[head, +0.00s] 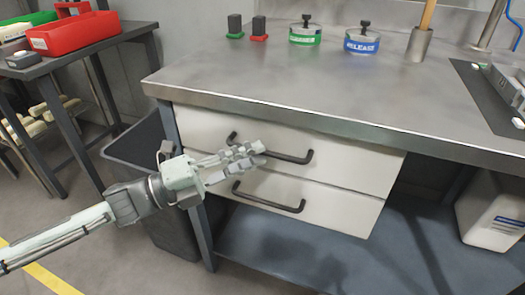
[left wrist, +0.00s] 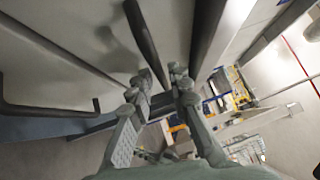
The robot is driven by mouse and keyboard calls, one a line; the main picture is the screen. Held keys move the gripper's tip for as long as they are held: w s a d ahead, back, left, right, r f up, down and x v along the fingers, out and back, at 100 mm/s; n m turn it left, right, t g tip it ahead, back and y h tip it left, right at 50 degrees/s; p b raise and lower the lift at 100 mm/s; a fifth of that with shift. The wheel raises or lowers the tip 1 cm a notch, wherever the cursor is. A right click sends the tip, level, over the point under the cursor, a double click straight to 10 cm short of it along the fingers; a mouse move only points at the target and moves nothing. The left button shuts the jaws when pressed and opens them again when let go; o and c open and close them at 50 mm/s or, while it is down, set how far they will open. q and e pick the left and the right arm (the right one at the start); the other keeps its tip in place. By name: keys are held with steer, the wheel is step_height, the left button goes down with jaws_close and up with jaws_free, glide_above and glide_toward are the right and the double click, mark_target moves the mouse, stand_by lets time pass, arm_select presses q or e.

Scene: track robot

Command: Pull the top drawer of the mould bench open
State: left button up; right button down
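The mould bench (head: 300,95) has two pale drawers under its grey top. The top drawer (head: 350,150) looks shut, its front in line with the lower drawer (head: 335,205). Its dark bar handle (head: 293,158) also shows in the left wrist view (left wrist: 146,40). My left gripper (head: 258,155) is in front of this handle and hides its middle. In the left wrist view its two fingers (left wrist: 162,85) stand apart, with the bar running into the gap between the tips. Contact with the bar cannot be made out. My right gripper is not in view.
The lower drawer's handle (head: 268,197) sits just below my left gripper. A dark bin (head: 150,150) stands left of the drawers. A white canister (head: 492,218) is at the right.

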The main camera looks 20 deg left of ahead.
arm_select(q)
steer(key=shift+x, duration=1.3)
jaws_close()
